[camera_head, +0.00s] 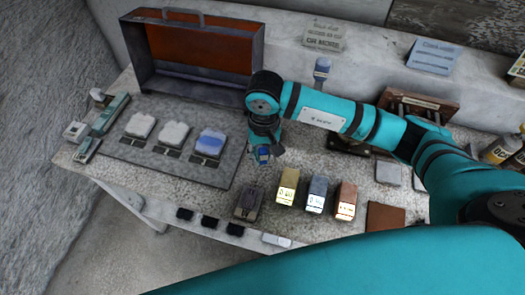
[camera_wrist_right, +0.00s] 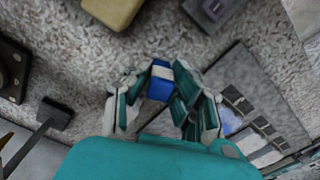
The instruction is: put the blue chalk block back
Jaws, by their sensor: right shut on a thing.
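A small blue chalk block (camera_wrist_right: 159,88) with a white band is between the fingers of my right gripper (camera_wrist_right: 168,95) in the right wrist view. The fingers are shut on it. In the head view the right gripper (camera_head: 264,147) points down over the stone table (camera_head: 300,160), and the blue block (camera_head: 263,155) shows at its tip. The gripper is between the grey mat (camera_head: 125,150) and a row of small blocks. The head view does not show clearly whether the block touches the table. My left gripper is not in view.
Three white pads lie on the mat; the right one (camera_head: 211,142) has blue on it. Dark (camera_head: 249,204), yellow (camera_head: 287,187), blue-grey (camera_head: 317,194) and copper (camera_head: 345,200) blocks stand near the front. An open red-lined case (camera_head: 195,50) stands behind. Bare table lies around the gripper.

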